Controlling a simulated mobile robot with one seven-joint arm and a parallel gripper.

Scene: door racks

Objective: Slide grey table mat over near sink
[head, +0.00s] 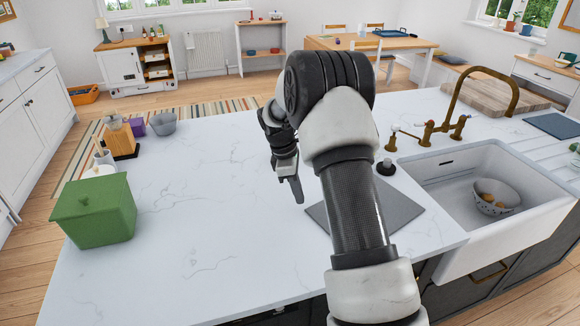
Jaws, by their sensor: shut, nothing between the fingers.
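A flat grey table mat (404,212) lies on the white marble counter, just left of the sink. My arm crosses over its middle and hides part of it. The white sink (436,172) is set into the counter at the right, with a bowl inside it. My gripper (297,192) points down at the left side of the mat, close to its left corner. Its fingers are shut and empty. I cannot tell whether the fingertips touch the mat or the counter.
A green box (95,212), a wooden block (121,138), a purple item (134,126) and a grey bowl (163,123) stand at the counter's left. A dark round item (386,168) sits behind the mat. A brass faucet (455,125) stands behind the sink. The counter's middle is clear.

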